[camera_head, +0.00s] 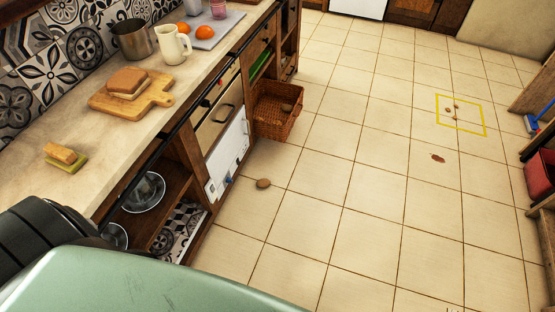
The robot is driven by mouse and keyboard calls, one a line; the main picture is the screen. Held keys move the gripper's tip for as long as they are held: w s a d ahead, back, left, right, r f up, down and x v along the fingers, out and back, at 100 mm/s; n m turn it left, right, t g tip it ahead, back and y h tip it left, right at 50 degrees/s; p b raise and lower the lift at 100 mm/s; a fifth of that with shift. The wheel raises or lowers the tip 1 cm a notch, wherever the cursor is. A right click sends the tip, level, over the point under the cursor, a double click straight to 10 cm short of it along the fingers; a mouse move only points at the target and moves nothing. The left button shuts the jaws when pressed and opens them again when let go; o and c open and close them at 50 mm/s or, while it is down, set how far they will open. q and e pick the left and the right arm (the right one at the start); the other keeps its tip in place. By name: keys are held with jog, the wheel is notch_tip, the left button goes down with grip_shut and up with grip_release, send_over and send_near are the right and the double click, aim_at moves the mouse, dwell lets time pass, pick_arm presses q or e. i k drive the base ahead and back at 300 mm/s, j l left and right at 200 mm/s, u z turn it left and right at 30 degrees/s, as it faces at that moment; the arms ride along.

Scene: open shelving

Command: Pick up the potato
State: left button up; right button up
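A small brown, roundish thing that looks like a potato (263,183) lies on the tiled floor in front of the counter's lower shelves. A reddish-brown flat piece or spot (438,158) lies farther right on the floor; I cannot tell what it is. A small brown thing (287,107) shows inside the wicker basket; it may also be a potato. Neither of my grippers is in view; only dark and pale green parts of my body fill the lower left.
The wicker basket (262,121) juts out from the counter (75,175). A yellow square outline (439,110) with small brown bits is on the floor. A red container (540,175) stands at the right edge.

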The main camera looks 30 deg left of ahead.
aim_at(262, 183)
jog(key=i, duration=2.2)
jog(key=i+u, duration=0.25)
jog(key=u, duration=0.25)
jog(key=i+l+u, duration=0.15)
jog(key=u, duration=0.3)
jog(key=i+l+u, duration=0.3)
jog(key=u, duration=0.2)
